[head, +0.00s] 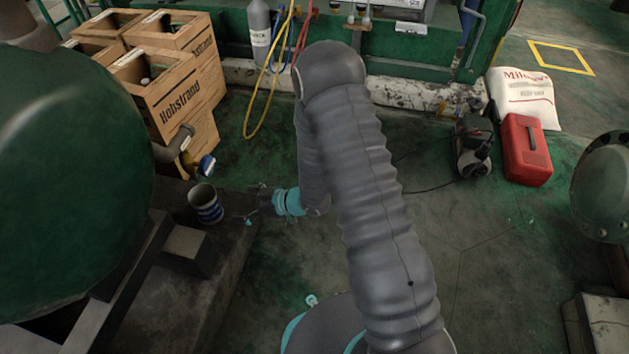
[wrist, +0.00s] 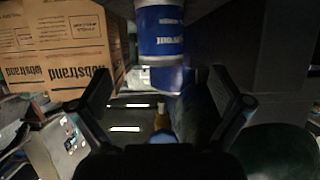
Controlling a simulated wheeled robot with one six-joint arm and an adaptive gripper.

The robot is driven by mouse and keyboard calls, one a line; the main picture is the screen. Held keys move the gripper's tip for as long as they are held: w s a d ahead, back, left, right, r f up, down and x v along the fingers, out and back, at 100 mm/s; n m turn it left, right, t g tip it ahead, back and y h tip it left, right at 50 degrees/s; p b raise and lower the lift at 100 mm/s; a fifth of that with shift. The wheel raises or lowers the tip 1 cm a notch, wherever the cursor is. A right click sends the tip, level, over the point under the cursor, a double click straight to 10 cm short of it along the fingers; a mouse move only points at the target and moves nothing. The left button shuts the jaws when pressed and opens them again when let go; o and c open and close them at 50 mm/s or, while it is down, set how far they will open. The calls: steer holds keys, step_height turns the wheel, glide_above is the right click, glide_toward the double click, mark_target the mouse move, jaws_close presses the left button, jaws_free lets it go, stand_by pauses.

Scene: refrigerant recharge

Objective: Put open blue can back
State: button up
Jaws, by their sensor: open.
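The blue can (head: 206,206) stands upright on a dark ledge (head: 215,255) in the head view, left of my arm. It has a blue band with white lettering, and its top looks open. In the wrist view the can (wrist: 160,30) is at the top centre, beyond my fingertips and roughly between their lines. My gripper (head: 256,204) is to the right of the can, apart from it and pointing towards it. In the wrist view its two fingers (wrist: 165,90) are spread wide with nothing held between them.
Cardboard boxes (head: 180,85) marked "Hobstrand" stand at the upper left. A large green tank (head: 70,180) is close left of the can. A red case (head: 527,150) lies right. The floor (head: 480,250) right of my arm is mostly clear.

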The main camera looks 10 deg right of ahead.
steer(key=w+d+r+m+t+h, duration=0.2)
steer(key=w+d+r+h, duration=0.15)
steer(key=d+r, duration=0.4)
steer(key=w+d+r+m+t+h, duration=0.2)
steer(key=w+d+r+h, duration=0.15)
steer(key=d+r, duration=0.4)
steer(key=s+d+r+m+h, duration=0.25)
steer(key=d+r+h, duration=0.2)
steer(key=r, duration=0.45)
steer(key=s+d+r+m+g+h, duration=0.1)
steer(key=s+d+r+m, duration=0.2)
steer(key=s, duration=0.4)
steer(key=s+d+r+m+h, duration=0.1)
steer(key=s+d+r, duration=0.35)
steer(key=s, duration=0.25)
steer(key=s+a+r+m+g+y, duration=0.1)
steer(key=s+r+m+g, duration=0.1)
steer(key=s, duration=1.3)
steer(key=shift+a+r+m+g, duration=0.15)
steer(key=shift+r+m+g, duration=0.15)
steer(key=shift+r+m, duration=0.15)
steer(key=shift+r, duration=0.1)
step_height(320, 180, up, 7)
steer(key=p, duration=0.7)
steer(key=shift+r, duration=0.15)
